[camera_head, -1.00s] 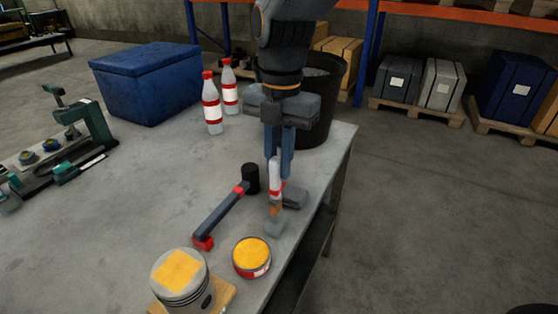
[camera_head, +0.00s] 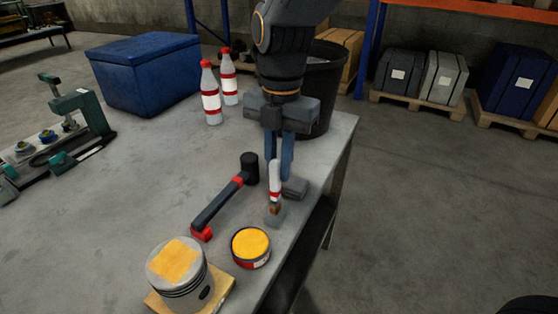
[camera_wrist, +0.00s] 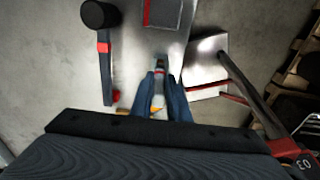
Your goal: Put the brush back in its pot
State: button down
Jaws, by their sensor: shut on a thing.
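My gripper (camera_head: 279,165) points down over the right part of the table and is shut on the brush. The brush (camera_head: 274,187), upright, has a white handle with a red band and a brown lower part. Its lower end overlaps a small grey piece (camera_head: 275,217); I cannot tell if they touch or if this is the pot. A round tin with a yellow-orange top (camera_head: 251,244) stands apart, nearer and slightly left. In the wrist view the brush (camera_wrist: 159,76) shows between the two blue fingers; its lower end is unclear.
A dark hammer with red ends (camera_head: 221,204) lies left of the gripper. A piston (camera_head: 178,277) stands on a wooden block at the front. A dark grey block (camera_head: 295,188) lies close right of the brush. Two bottles (camera_head: 211,98), a blue box (camera_head: 145,75) and a dark bin (camera_head: 322,88) stand behind.

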jog(key=shift+f+b, duration=0.55)
jog(key=shift+f, duration=0.7)
jog(key=c, duration=1.6)
grip_release()
jog(key=shift+r, duration=0.1)
